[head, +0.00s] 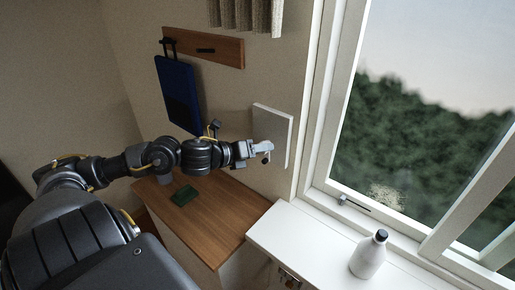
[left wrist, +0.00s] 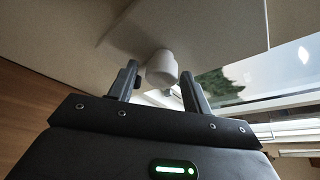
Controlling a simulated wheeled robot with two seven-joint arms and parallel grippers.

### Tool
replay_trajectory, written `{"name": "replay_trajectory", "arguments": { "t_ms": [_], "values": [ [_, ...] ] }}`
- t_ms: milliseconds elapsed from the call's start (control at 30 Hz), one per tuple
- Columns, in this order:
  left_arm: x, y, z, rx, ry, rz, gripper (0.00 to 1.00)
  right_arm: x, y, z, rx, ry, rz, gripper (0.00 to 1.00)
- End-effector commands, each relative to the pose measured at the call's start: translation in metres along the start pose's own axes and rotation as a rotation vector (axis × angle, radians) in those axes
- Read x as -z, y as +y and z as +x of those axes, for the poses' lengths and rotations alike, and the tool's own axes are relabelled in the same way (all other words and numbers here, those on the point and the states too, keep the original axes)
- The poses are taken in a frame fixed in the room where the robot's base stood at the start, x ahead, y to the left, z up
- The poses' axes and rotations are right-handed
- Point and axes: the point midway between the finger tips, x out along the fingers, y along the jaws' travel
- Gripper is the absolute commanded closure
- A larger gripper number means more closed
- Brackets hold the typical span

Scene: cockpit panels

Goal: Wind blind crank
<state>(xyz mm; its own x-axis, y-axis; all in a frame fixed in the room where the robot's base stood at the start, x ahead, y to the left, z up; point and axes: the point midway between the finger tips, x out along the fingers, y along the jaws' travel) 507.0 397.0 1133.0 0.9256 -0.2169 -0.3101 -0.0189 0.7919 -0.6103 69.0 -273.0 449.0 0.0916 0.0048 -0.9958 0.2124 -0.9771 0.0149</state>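A white panel (head: 279,122) is fixed to the wall left of the window. My left gripper (head: 266,149) is in front of its lower part, largely covering what is mounted there. A small dark knob (head: 265,159) shows just below the fingertips; I take it as part of the crank. In the left wrist view a pale round cylinder (left wrist: 161,67), probably a crank part, lies between and beyond the fingertips. The two fingers of my left gripper (left wrist: 162,82) are apart, with a gap at each side of the cylinder. I cannot tell whether they touch it. My right gripper is not in view.
A white sill (head: 310,240) with a white bottle (head: 369,254) lies at lower right, under the window (head: 430,110). A wooden-topped cabinet (head: 215,215) with a green object (head: 184,196) is below my arm. A blue board (head: 178,95) hangs from a wooden rack (head: 203,47). A curtain (head: 246,15) hangs above.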

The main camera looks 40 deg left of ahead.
Motion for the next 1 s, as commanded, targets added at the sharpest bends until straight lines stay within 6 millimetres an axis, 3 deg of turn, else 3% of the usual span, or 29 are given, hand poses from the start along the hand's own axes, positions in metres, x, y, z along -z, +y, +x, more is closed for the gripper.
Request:
{"name": "replay_trajectory", "arguments": {
  "t_ms": [467,767,1000],
  "values": [
    [-0.003,0.001,-0.005,-0.001,-0.007,-0.002,0.45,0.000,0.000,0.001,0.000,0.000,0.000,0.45],
    [0.000,0.000,-0.029,0.000,-0.001,0.000,0.45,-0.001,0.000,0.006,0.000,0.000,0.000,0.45],
    [-0.002,-0.001,-0.063,0.002,-0.005,-0.005,0.45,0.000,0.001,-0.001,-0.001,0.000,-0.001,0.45]
  ]
}}
